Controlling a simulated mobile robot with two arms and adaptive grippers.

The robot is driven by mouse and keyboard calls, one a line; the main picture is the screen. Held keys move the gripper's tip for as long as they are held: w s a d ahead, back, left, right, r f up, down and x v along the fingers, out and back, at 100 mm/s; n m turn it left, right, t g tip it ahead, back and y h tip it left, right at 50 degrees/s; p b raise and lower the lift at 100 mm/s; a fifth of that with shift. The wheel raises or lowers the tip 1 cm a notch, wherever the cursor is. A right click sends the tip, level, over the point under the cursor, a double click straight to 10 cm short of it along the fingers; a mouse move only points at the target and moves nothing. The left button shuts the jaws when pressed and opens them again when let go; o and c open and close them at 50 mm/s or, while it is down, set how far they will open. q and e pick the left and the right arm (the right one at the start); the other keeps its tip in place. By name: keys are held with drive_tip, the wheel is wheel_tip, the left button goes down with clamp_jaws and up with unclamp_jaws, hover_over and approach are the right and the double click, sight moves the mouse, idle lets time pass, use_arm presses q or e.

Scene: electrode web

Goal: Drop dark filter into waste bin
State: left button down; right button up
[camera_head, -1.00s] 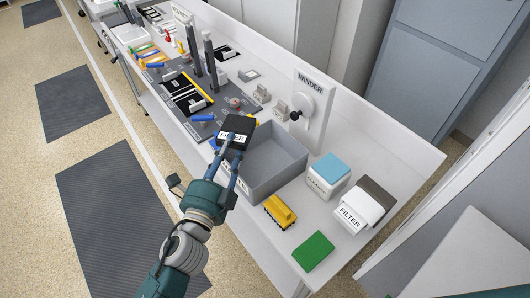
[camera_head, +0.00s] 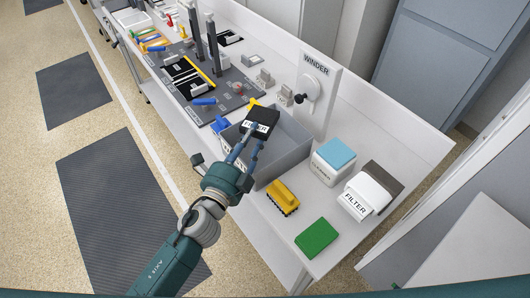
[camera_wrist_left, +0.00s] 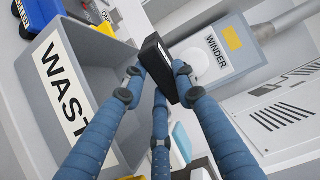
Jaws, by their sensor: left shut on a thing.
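My left gripper (camera_head: 255,140) is shut on the dark filter (camera_head: 262,120), a black block with a white FILTER label. It holds the filter above the grey open-topped waste bin (camera_head: 284,166), over the bin's left part. In the left wrist view the fingers (camera_wrist_left: 157,84) pinch the black filter (camera_wrist_left: 156,60), which is tilted. The bin there shows its WASTE label (camera_wrist_left: 64,82) on the left, and its inside lies beyond the fingers. The filter looks apart from the bin walls. My right gripper is not in view.
Right of the bin stand a yellow brush (camera_head: 282,198), a blue-topped cleaner box (camera_head: 332,162), a white FILTER box (camera_head: 370,190) and a green block (camera_head: 317,238). The WINDER panel (camera_head: 318,92) rises behind. A dark fixture board with posts (camera_head: 213,48) lies to the left.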

use_arm(q)
drive_tip(key=shift+r, duration=0.1)
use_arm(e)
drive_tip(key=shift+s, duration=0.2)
use_arm(q)
drive_tip(key=c, duration=1.3)
unclamp_jaws()
drive_tip(key=v, duration=1.2)
drive_tip(key=shift+s, duration=0.1)
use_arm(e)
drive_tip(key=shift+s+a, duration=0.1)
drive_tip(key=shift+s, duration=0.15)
